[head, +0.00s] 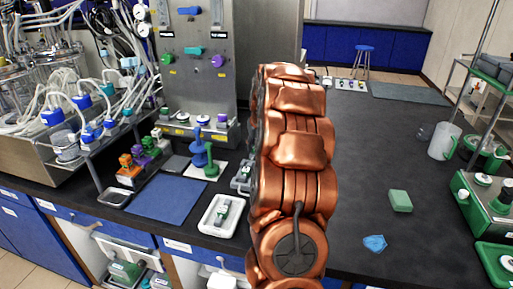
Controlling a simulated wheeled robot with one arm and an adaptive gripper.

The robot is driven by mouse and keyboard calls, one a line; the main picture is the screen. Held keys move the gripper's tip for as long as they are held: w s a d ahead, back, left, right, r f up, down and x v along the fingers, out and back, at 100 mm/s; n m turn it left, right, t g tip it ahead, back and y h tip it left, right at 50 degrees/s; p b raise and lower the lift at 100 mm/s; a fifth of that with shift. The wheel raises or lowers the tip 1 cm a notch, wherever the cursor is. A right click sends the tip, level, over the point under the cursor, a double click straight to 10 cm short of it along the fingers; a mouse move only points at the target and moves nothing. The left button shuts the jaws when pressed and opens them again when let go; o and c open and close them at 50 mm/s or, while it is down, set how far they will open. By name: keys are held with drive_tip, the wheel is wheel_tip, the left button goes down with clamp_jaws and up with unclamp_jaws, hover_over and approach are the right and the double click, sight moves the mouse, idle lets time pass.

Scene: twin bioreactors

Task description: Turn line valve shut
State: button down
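A grey upright panel (227,95) at the back left carries several coloured valve handles. A green handle (166,58) is at its left, a teal handle (194,50) lies level in the middle, and a purple handle (218,61) is at its right. I cannot tell which one is the line valve. A small fitting with a green part (224,211) lies in a white tray (208,229) on the bench. My copper arm rises through the middle of the view and hides the bench behind it. My gripper cannot be made out.
Tubing and glass vessels crowd the left. A blue mat (167,199) and a blue and green stand (198,149) are on the bench. At right are a green block (400,201), a blue piece (375,243) and a clear jug (443,142), with bare bench between them.

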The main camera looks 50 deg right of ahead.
drive_tip(key=m+h+b, duration=0.1)
drive_tip(key=m, duration=0.1)
drive_tip(key=m+g+b, duration=0.1)
drive_tip(key=m, duration=0.2)
drive_tip(key=shift+w+a+f+m+h+b, duration=0.1)
drive_tip(key=shift+w+m+h+b, duration=0.1)
drive_tip(key=shift+m+h+b, duration=0.15)
drive_tip(key=shift+w+a+m+g+h+b, duration=0.1)
drive_tip(key=shift+m+g+h+b, duration=0.15)
drive_tip(key=shift+m+g+b, duration=0.7)
drive_tip(key=shift+w+m+g+b, duration=0.1)
drive_tip(key=shift+m+g+b, duration=0.3)
drive_tip(key=shift+m, duration=1.5)
drive_tip(key=shift+a, duration=0.1)
drive_tip(key=c, duration=1)
unclamp_jaws()
drive_tip(key=shift+o, duration=1)
drive_tip(key=v, duration=1.2)
